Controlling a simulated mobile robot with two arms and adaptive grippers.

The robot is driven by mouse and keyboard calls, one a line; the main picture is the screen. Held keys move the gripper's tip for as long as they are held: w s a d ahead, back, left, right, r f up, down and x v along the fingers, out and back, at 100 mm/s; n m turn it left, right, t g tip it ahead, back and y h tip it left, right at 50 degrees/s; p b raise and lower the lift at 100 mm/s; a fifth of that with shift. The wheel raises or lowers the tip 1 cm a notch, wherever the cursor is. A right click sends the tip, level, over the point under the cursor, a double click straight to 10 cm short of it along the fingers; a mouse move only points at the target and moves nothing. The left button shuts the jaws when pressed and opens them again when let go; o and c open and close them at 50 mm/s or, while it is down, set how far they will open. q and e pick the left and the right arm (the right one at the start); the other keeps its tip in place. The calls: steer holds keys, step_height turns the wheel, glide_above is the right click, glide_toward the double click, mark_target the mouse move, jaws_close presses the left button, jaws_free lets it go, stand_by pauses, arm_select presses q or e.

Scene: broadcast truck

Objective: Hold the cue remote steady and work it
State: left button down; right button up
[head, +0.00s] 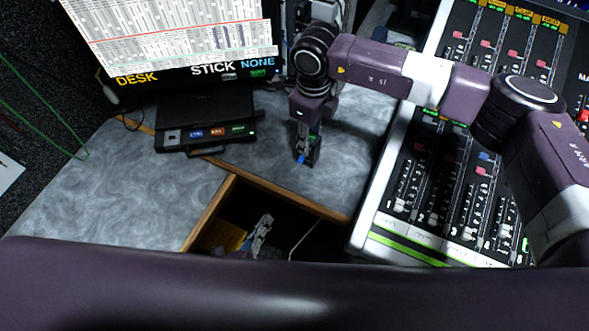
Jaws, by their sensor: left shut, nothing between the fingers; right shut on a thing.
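The cue remote (315,153) is a small dark thing, mostly hidden by my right gripper. It is at the grey desk, right of the middle of the head view. My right gripper (303,156) points down and is shut on it; a bit of blue shows at the fingertips. I cannot tell whether the remote touches the desk. My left gripper (266,220) is shut and empty, lower and nearer, over the dark opening in front of the desk. It is apart from the remote.
A mixing console (440,185) with several faders fills the right side. A black box with coloured buttons (205,133) sits on the desk (130,190), below a monitor (180,40). The wood-edged opening (300,225) holds something yellow (222,236). The desk's left part is clear.

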mark_target(294, 179)
arm_select(q)
steer(key=d+r+m+t+h, duration=0.2)
steer(key=d+r+m+h, duration=0.1)
steer(key=r+m, duration=0.8)
step_height(294, 179, up, 2)
steer(key=shift+w+r+h, duration=0.1)
steer(key=shift+w+h, duration=0.2)
steer(key=x, duration=1)
steer(key=shift+r+g, duration=0.1)
steer(key=shift+g, duration=0.3)
